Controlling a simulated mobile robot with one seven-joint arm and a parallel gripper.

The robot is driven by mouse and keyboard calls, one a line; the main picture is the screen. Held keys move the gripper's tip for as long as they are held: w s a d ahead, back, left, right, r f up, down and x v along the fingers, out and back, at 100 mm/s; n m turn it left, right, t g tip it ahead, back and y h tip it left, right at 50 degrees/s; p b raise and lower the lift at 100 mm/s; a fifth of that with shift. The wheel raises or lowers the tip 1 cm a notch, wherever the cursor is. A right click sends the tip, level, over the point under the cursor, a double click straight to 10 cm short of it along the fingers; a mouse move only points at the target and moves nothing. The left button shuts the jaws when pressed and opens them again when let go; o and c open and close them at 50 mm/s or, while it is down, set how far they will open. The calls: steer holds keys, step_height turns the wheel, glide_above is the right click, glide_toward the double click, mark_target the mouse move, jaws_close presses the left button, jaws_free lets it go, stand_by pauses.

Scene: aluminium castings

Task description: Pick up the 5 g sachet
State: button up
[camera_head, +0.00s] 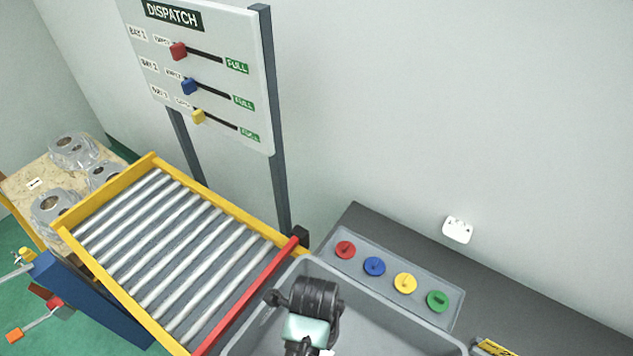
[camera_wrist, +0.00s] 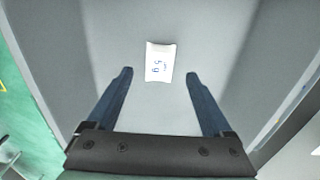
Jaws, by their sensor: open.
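The 5 g sachet (camera_wrist: 160,62) is a small white packet with blue print. In the wrist view it lies flat on the grey floor of a bin, ahead of my fingertips and roughly centred between them. My gripper (camera_wrist: 159,75) is open and empty, with one dark blue finger on each side, apart from the sachet. In the head view my dark wrist (camera_head: 312,300) is over the grey bin (camera_head: 400,325). It hides most of the sachet there; only a small white patch shows beside the wrist.
A grey panel with red, blue, yellow and green knobs (camera_head: 390,275) stands behind the bin. A roller conveyor (camera_head: 175,250) with a red bar (camera_head: 250,295) lies to the left. A dispatch board (camera_head: 205,75) stands behind.

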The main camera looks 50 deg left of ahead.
steer(key=f, duration=0.5)
steer(key=shift+d+p, duration=0.2)
steer(key=shift+p, duration=0.2)
steer(key=shift+r, duration=0.1)
jaws_close()
